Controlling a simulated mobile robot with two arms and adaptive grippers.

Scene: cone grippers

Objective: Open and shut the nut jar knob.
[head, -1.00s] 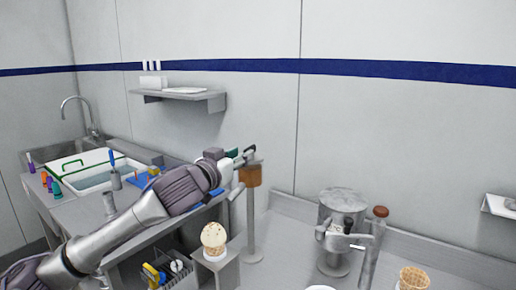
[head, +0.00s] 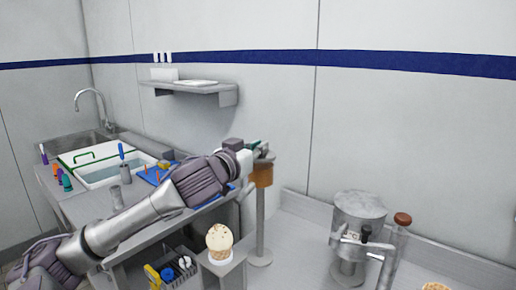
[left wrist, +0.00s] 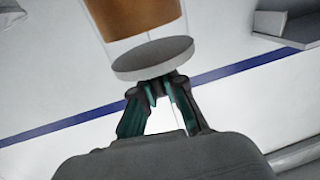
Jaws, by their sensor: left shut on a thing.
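The nut jar (head: 262,176) is a small brown-orange container on top of a grey post at the middle of the head view. In the left wrist view the jar (left wrist: 135,15) shows brown contents behind a clear wall, with a grey round end (left wrist: 152,58) facing my gripper. My left gripper (head: 259,150) is at the jar's top in the head view. In the left wrist view its dark and teal fingers (left wrist: 160,88) come together right at the grey end. They are shut on the knob, which the fingertips hide. My right gripper is in neither view.
An ice cream cone (head: 219,238) stands in a grey holder left of the post. A metal canister (head: 358,212) and a brown-topped handle (head: 402,219) stand to the right. Behind my left arm are a sink (head: 70,149) and a wall shelf (head: 190,88).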

